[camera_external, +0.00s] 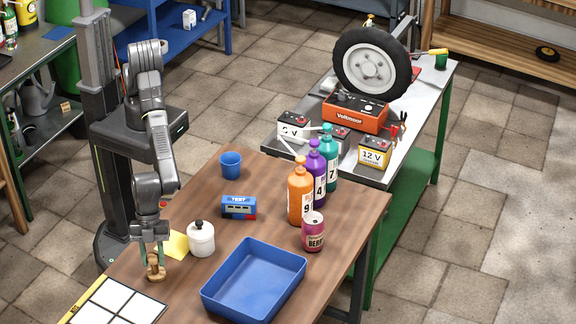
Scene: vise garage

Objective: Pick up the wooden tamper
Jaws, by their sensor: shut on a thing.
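The wooden tamper (156,272) is a small light-brown piece at the left edge of the brown table. My gripper (152,252) points down over it and is shut on its upper part. The tamper looks upright, with its lower end at or just above the tabletop; I cannot tell which. The fingers hide part of its top.
A white lidded jar (201,239) and a yellow cloth (177,245) are close on the right. A white four-square board (118,304) lies in front. A blue tray (212,302), blue cup (231,165), blue tester (239,207), pink can (313,232) and bottles (300,192) stand farther right.

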